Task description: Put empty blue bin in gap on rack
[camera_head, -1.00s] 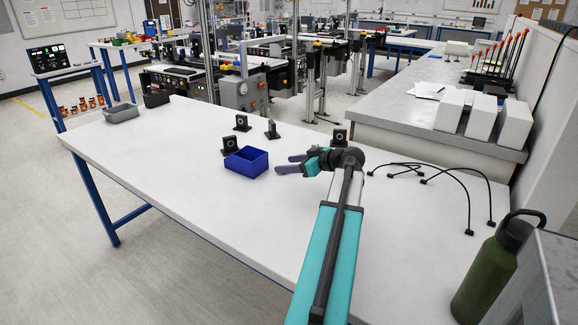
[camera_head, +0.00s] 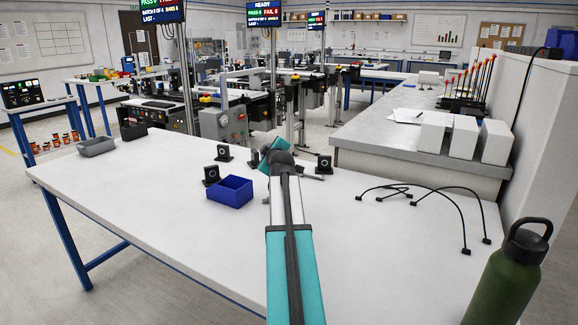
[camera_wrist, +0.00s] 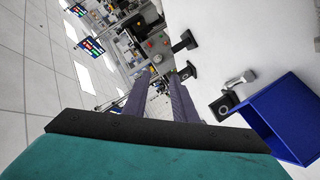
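The blue bin (camera_head: 230,191) sits upright on the white table (camera_head: 150,190), left of my arm; no contents show in it. In the wrist view the blue bin (camera_wrist: 285,112) is at the right edge, partly cut off, outside my fingers. My gripper (camera_wrist: 158,78) has its two fingers apart with nothing between them. In the head view the fingers are mostly hidden behind my wrist. A blue-legged rack (camera_head: 45,110) with jars on its lower level stands far left. I cannot make out a gap on it.
Black blocks (camera_head: 224,153) with round faces stand around the bin. A grey bin (camera_head: 97,146) and a black bin (camera_head: 132,131) are at the table's far left. Black cables (camera_head: 410,195) and a green bottle (camera_head: 510,270) are right. The table's left middle is clear.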

